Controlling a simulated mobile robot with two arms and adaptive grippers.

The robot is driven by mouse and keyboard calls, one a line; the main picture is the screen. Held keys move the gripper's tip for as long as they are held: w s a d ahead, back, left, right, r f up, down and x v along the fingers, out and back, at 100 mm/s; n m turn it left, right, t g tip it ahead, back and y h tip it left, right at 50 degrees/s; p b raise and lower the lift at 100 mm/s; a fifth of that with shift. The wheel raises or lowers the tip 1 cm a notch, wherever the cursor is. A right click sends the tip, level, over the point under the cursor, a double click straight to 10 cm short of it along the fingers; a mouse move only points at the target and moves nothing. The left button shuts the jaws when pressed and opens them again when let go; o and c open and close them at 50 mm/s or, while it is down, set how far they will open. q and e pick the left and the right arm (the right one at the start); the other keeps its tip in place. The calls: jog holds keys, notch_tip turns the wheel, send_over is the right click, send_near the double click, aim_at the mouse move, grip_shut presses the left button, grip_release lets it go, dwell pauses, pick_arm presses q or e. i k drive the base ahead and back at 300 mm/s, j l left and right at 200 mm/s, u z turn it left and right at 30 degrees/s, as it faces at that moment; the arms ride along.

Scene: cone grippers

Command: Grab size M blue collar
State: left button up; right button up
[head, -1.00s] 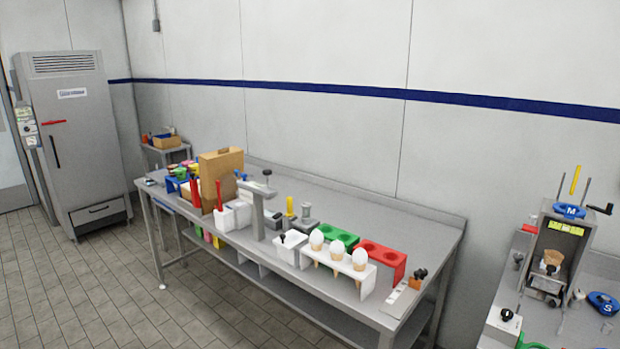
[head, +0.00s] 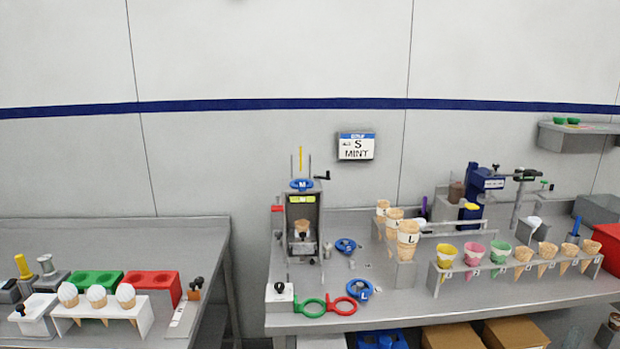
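A blue collar marked M (head: 301,184) sits on top of a grey upright device (head: 303,225) on the right-hand counter. A blue collar (head: 346,246) lies on the counter just right of the device. Another blue collar (head: 360,290) lies nearer the front edge; the letters on these two are too small to read surely. Neither of my grippers is in view.
The counter (head: 400,301) also holds red and green rings (head: 341,306), large cones (head: 408,240) and a rack of cones (head: 520,270). A gap separates the left table (head: 100,231) from this counter.

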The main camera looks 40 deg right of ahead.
aim_at(304, 184)
jog(key=l+z, duration=0.1)
jog(key=z, duration=1.15)
jog(key=i+j, duration=0.05)
